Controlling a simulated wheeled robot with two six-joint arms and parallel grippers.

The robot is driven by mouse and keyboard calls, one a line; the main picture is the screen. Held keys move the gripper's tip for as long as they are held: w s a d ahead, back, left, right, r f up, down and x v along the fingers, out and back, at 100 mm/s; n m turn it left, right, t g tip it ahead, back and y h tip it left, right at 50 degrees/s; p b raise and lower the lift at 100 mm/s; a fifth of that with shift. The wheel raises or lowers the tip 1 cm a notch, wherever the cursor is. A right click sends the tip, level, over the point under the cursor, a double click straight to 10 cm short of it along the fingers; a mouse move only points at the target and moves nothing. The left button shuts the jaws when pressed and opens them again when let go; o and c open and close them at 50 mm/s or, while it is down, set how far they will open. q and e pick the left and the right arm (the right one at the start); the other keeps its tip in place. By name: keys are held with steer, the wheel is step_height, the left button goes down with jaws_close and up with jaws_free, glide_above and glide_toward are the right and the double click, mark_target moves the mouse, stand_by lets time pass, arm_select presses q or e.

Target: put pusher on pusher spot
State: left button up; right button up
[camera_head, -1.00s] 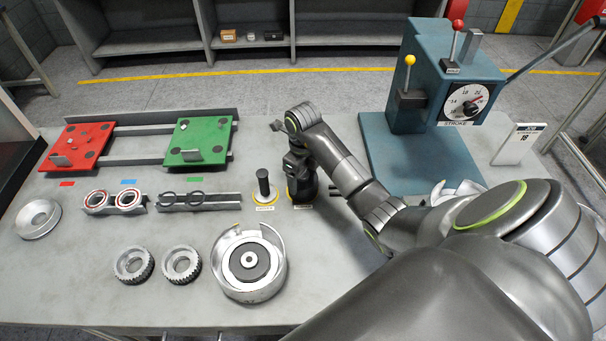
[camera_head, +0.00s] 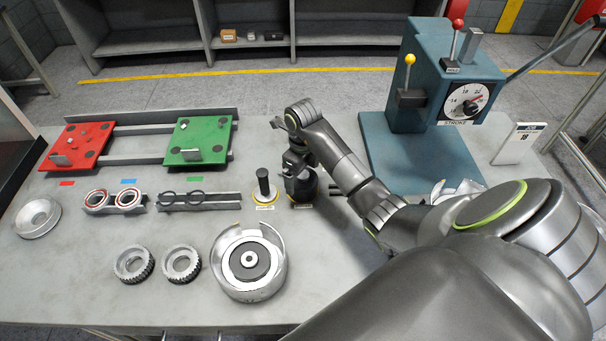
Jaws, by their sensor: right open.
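A black upright post on a pale round base (camera_head: 263,184) stands on a yellow-edged spot with a small label. Just right of it, a dark rounded piece (camera_head: 304,190) stands on the table beside another small label. The labels are too small to read, so I cannot tell which piece is the pusher. My right gripper (camera_head: 291,170) is open, pointing down at the top of the dark piece and partly hiding it. I cannot tell whether they touch. My left gripper is not in view.
A silver round housing (camera_head: 272,288), two toothed rings (camera_head: 181,264) and bearing rings on rails (camera_head: 114,202) lie at the left and front. Red (camera_head: 77,147) and green (camera_head: 200,142) pallets sit behind. A blue press (camera_head: 440,90) stands at the back right.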

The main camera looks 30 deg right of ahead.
mark_target(303, 174)
step_height(303, 174, up, 4)
step_height(303, 174, up, 7)
steer(key=p, duration=0.7)
stand_by(0.3)
